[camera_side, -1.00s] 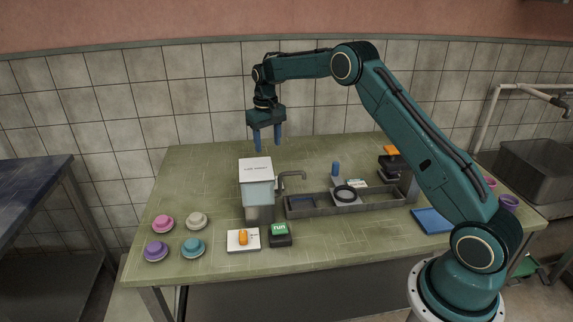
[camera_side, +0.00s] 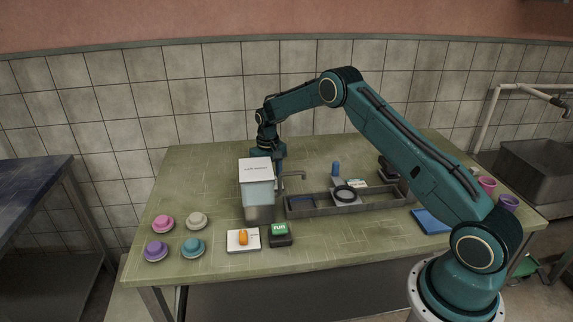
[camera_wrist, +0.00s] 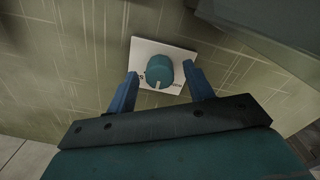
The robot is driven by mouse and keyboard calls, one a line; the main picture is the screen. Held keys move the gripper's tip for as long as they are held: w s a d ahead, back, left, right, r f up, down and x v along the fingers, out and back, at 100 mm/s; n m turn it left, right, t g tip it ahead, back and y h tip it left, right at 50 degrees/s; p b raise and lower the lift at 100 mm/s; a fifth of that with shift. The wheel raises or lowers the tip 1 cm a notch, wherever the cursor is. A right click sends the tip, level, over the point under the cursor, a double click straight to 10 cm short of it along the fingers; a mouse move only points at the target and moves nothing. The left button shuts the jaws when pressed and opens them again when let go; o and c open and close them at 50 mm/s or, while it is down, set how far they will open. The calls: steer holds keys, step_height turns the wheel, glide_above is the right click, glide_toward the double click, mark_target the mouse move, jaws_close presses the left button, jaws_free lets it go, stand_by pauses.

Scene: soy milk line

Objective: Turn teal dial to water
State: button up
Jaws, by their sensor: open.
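In the wrist view the teal dial (camera_wrist: 159,70) is a round knob on a white plate (camera_wrist: 143,52) with small dark lettering, partly covered. A pale pointer mark shows on the knob's near edge. My gripper (camera_wrist: 165,78) is open, with one blue finger on each side of the dial; I cannot tell whether either finger touches it. In the side view my gripper (camera_side: 280,168) is low behind the white-topped dispenser (camera_side: 257,190), which hides the dial and part of the fingers.
An orange switch (camera_side: 243,238) and a green run button (camera_side: 279,230) stand in front of the dispenser. A tap (camera_side: 292,174) and a grey tray (camera_side: 300,213) lie to its right. Several coloured round pieces, one of them pink (camera_side: 163,223), sit at the left.

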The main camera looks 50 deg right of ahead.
steer(key=shift+f, duration=0.25)
steer(key=c, duration=1)
steer(key=shift+n, duration=0.4)
steer(key=n, duration=0.9)
